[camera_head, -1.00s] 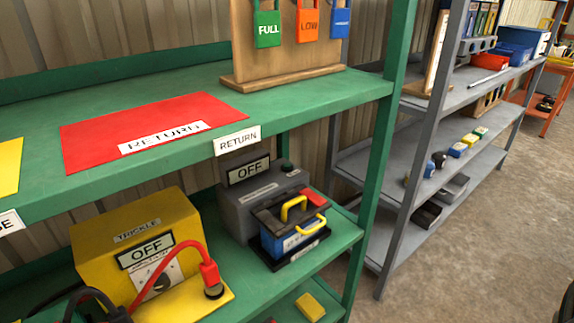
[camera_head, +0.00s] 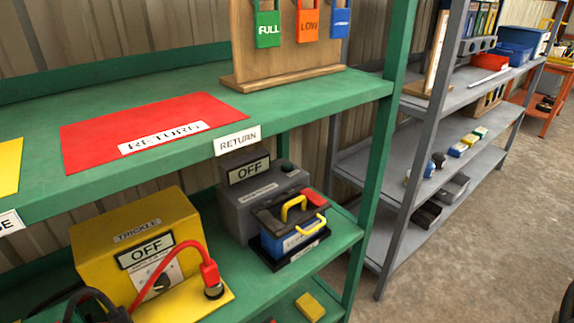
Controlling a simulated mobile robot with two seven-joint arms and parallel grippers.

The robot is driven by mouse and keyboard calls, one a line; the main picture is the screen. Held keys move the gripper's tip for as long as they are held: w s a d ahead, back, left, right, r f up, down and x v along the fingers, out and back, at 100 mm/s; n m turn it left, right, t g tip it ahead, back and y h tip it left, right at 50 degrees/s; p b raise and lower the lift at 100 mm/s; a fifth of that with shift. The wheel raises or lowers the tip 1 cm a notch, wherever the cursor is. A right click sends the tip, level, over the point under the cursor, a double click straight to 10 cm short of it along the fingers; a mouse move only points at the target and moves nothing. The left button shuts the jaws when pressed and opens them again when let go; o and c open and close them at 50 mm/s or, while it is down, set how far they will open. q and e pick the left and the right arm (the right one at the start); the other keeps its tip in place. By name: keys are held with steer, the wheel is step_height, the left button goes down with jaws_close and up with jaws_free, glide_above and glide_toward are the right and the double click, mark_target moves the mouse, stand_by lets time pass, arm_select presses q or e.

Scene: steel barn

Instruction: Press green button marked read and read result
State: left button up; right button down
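A grey tester box (camera_head: 243,205) stands on the lower green shelf, with a display (camera_head: 249,171) that reads OFF. A small dark green button (camera_head: 287,168) sits on its top right. The label on the box's top is too small to read, and I cannot make out the word "read". A blue and black battery (camera_head: 292,228) with yellow handles and a red patch stands on a black base right in front of the box and hides part of it. Neither of my grippers can be made out.
The upper green shelf (camera_head: 215,92) overhangs the box and bears a red RETURN mat (camera_head: 150,128) and a wooden tag board (camera_head: 285,76). A yellow trickle charger (camera_head: 105,245) reading OFF, with a red cable, stands left. Grey shelving (camera_head: 415,175) stands right; open floor lies beyond.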

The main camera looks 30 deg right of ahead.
arm_select(q)
steer(key=shift+w+r, duration=0.1)
steer(key=shift+w, duration=0.05)
stand_by(0.6)
jaws_close()
stand_by(1.6)
